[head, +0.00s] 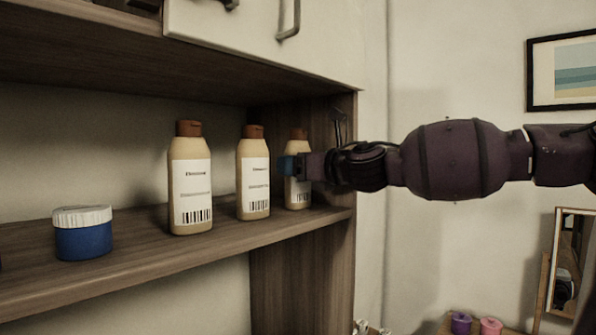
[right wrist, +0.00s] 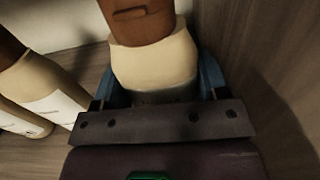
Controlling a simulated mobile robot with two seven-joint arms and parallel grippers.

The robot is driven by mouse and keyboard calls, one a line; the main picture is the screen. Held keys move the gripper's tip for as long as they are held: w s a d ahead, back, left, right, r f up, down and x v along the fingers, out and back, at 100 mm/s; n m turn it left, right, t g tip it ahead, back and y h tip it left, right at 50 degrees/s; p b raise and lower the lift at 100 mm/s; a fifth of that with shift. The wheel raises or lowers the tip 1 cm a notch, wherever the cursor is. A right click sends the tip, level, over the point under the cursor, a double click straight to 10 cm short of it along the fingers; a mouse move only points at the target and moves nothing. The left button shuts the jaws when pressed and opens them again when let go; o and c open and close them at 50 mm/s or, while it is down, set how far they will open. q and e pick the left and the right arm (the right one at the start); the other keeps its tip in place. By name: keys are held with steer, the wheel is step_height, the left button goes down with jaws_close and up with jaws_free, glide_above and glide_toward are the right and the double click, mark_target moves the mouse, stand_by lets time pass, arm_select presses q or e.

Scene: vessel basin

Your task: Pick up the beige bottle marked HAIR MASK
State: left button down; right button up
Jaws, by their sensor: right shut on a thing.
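Three beige bottles with brown caps and white labels stand upright in a row on a wooden shelf (head: 150,252): a left one (head: 190,185), a middle one (head: 253,178) and a right one (head: 298,193). Their label words are too small to read. My right gripper (head: 291,166) reaches in from the right and is shut on the right bottle, with blue fingers around its upper body. In the right wrist view, the fingers sit on both sides of this bottle (right wrist: 153,62), below its brown cap. The gripper hides part of its label. My left gripper is out of view.
A blue jar with a white lid (head: 83,234) stands at the left of the shelf. A wooden side panel (head: 325,135) is close to the right bottle. A cabinet (head: 265,35) overhangs the shelf. The middle bottle is close on the other side.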

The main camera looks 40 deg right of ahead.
steer(key=s+d+r, duration=0.1)
steer(key=s, duration=1.7)
steer(key=shift+d+r, duration=0.3)
steer(key=shift+r, duration=0.05)
